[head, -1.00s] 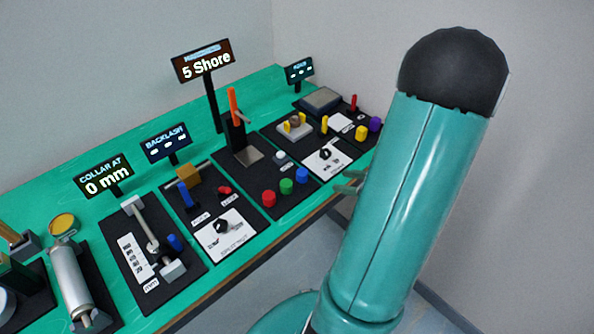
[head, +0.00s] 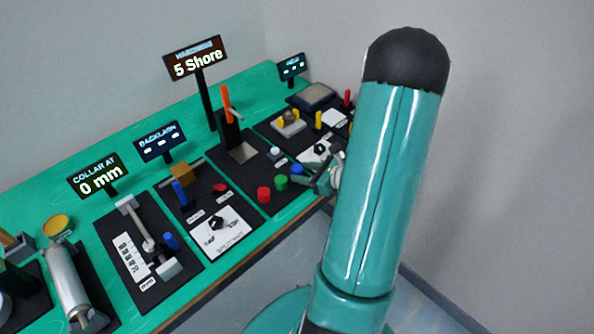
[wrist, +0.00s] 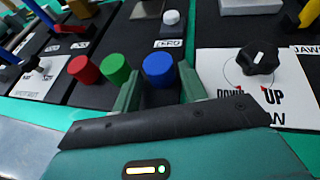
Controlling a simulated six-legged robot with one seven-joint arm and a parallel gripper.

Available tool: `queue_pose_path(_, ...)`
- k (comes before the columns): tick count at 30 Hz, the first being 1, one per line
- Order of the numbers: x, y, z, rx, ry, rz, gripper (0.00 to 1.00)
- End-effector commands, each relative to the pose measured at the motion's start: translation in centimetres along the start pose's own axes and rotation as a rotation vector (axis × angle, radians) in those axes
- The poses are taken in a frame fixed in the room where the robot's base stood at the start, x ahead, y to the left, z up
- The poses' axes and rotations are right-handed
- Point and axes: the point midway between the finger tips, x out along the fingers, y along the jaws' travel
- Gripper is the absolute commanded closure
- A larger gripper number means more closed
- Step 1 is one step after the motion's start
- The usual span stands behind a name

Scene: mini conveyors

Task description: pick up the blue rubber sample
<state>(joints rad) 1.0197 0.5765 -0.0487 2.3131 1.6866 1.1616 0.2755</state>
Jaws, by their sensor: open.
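The blue rubber sample (wrist: 159,70) is a short upright cylinder on the black hardness panel. It also shows in the head view (head: 297,170), beside my gripper. My gripper (wrist: 160,78) is open, with one green finger to each side of the blue sample in the wrist view. I cannot tell whether either finger touches it. In the head view my gripper (head: 317,178) is at the panel's front edge, partly hidden by my arm. A green sample (wrist: 115,69) stands close to the left finger, with a red sample (wrist: 84,69) further left.
A white button (wrist: 170,20) sits behind the samples. Right of my gripper is a white plate with a black knob (wrist: 259,60). The hardness display (head: 195,60) reads 5 Shore. A tester with an orange lever (head: 226,100) stands behind. Open floor lies before the bench.

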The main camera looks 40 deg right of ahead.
Motion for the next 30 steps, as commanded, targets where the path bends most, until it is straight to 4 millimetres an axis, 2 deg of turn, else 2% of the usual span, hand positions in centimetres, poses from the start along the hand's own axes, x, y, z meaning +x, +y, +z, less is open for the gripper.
queue_pose_path(3,0.98,-0.01,0.05,-0.001,0.000,0.000,0.57)
queue_pose_path(9,1.01,-0.04,0.06,0.000,0.000,-0.001,0.57)
queue_pose_path(15,0.99,-0.03,0.05,0.000,0.000,0.000,0.91)
queue_pose_path(24,0.95,-0.04,0.15,-0.001,0.000,0.000,0.91)
queue_pose_path(30,0.74,-0.12,0.99,-0.003,-0.001,0.002,0.91)
